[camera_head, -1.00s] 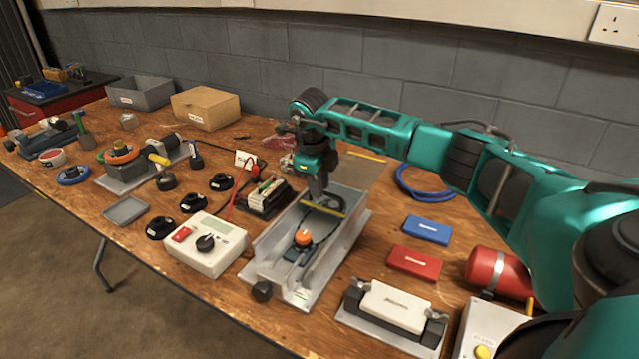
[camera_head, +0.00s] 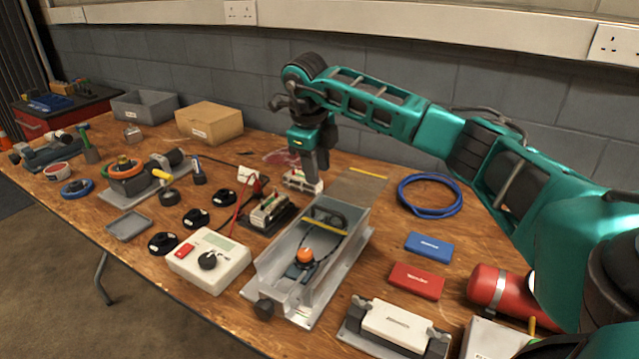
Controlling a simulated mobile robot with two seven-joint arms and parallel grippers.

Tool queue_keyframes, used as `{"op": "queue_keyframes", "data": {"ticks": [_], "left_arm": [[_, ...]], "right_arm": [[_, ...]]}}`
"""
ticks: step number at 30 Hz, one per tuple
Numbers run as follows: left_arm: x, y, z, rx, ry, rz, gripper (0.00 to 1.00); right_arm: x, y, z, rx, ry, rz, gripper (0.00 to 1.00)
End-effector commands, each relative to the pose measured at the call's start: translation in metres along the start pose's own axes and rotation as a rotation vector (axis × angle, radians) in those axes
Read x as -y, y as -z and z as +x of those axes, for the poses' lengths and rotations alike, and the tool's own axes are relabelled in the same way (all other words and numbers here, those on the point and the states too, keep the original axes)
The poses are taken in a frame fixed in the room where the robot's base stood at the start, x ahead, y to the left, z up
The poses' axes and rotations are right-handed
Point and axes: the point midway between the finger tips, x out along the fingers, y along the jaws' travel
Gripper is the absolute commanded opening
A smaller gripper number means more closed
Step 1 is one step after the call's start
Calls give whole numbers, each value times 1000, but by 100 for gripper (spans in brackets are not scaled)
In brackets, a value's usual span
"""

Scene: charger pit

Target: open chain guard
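A long grey metal channel (camera_head: 352,238) stands on the bench, open at the top. I cannot tell for sure which part of it is the chain guard. Inside are a dark loop, a yellow bar (camera_head: 325,222) and an orange knob (camera_head: 305,256). A flat brownish-grey panel (camera_head: 357,187) with a yellow strip lies at its far end. My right gripper (camera_head: 311,170) points down beyond the channel's far left end, above a small white-topped part (camera_head: 304,182). Its fingers look close together, but their gap is not clear. My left gripper is out of view.
A white meter (camera_head: 212,262) and a black terminal block (camera_head: 267,213) stand left of the channel. Blue (camera_head: 429,246) and red (camera_head: 416,281) boxes, a coiled blue hose (camera_head: 431,195) and a red cylinder (camera_head: 500,289) are on the right.

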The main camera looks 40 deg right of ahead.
Motion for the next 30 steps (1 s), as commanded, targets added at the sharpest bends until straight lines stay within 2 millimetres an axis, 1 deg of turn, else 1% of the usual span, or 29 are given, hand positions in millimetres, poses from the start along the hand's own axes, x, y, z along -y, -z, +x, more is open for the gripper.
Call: {"op": "queue_keyframes", "data": {"ticks": [1,3,7,30], "left_arm": [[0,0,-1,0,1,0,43],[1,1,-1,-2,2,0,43],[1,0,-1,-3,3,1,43],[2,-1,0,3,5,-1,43]], "right_arm": [[0,0,-9,3,1,0,36],[0,0,-17,2,1,0,36],[0,0,-25,0,1,0,36],[0,0,-26,0,0,0,36]]}}
